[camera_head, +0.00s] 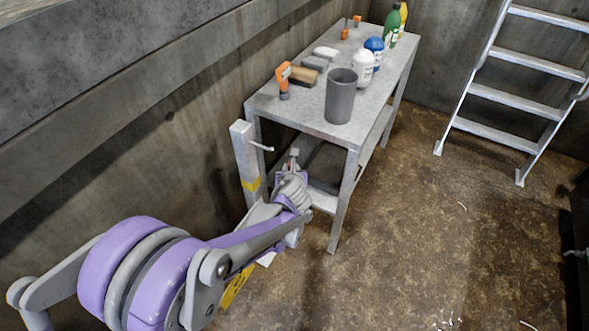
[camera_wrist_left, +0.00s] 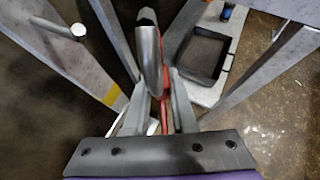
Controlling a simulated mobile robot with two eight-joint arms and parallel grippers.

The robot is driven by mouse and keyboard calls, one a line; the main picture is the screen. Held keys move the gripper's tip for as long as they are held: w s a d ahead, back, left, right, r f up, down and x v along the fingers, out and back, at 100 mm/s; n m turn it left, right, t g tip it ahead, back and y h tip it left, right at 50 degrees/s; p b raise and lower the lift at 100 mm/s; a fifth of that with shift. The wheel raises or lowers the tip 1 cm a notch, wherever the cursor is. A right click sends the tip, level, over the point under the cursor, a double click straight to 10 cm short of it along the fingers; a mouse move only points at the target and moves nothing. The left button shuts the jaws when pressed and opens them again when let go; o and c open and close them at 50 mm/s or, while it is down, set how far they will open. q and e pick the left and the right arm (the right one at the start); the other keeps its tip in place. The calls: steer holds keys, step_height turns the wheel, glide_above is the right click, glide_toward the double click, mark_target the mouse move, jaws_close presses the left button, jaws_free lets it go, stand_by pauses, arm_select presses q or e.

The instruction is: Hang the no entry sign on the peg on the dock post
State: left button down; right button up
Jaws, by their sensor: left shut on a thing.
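The dock post (camera_head: 245,160) is a short grey square post with a yellow band, standing left of the table. Its thin peg (camera_head: 262,147) sticks out to the right near the top; it also shows at the upper left of the left wrist view (camera_wrist_left: 78,30). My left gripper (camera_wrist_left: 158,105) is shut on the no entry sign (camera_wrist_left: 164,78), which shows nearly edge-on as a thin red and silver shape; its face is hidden. In the head view the gripper is beside the table's near leg, right of and below the peg, mostly hidden by my arm. The sign is apart from the peg. My right gripper is out of view.
A metal table (camera_head: 300,115) carries a grey cup (camera_head: 341,95), bottles and small tools. Its lower shelf holds a dark tray (camera_wrist_left: 205,57) close to the gripper. A yellow sign (camera_head: 237,287) is partly behind my arm.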

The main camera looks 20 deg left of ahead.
arm_select(q)
steer(key=a+f+b, duration=0.1)
steer(key=a, duration=0.8)
steer(key=shift+w+f, duration=0.4)
steer(key=shift+w, duration=0.05)
stand_by(0.4)
stand_by(0.6)
steer(key=c, duration=0.6)
jaws_free()
steer(key=shift+c, duration=0.2)
